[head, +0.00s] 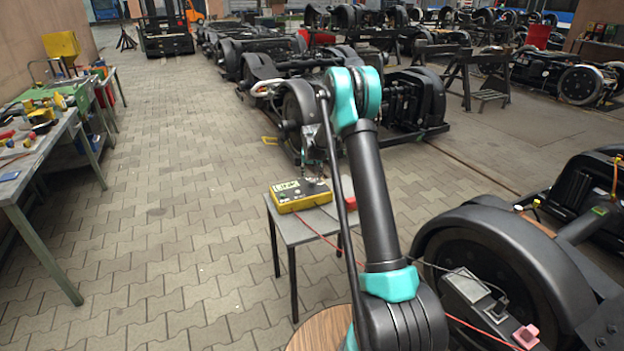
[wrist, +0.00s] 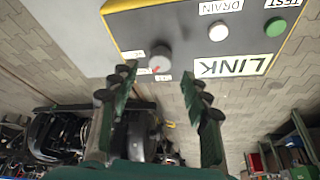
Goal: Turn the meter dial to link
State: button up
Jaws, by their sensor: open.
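The yellow meter (head: 290,203) lies on a small grey table; its grey top face also shows in the wrist view (wrist: 185,22), upside down. A round grey dial (wrist: 160,58) with a red mark sits near the box's edge, with small labels beside it that are too small to read surely. A larger plate reading LINK (wrist: 232,66) is to its right. My gripper (wrist: 162,84) is open, its fingertips on either side of the dial's lower part in the picture, not visibly closed on it. In the head view, my gripper (head: 318,172) is over the meter, partly hidden by my arm.
A white button (wrist: 218,31) by DRAIN and a green button (wrist: 276,26) by TEST are on the same face. A red block (head: 350,203) and a red cable (head: 318,232) are near the table's right side. A workbench (head: 30,160) stands left; paved floor between is clear.

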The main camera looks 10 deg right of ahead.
jog(key=v, duration=0.8)
jog(key=s+d+r+n, duration=0.1)
jog(key=s+d+r, duration=0.15)
jog(key=s, duration=1.55)
jog(key=s+d+r, duration=0.2)
jog(key=s+r, duration=0.1)
jog(key=s, duration=1.6)
jog(key=s+f, duration=0.2)
jog(key=s, duration=0.4)
jog(key=s+f, duration=0.2)
jog(key=s, duration=0.5)
jog(key=shift+s+d+f+y, duration=0.15)
jog(key=shift+s+f+y, duration=0.05)
jog(key=shift+f+y, duration=0.15)
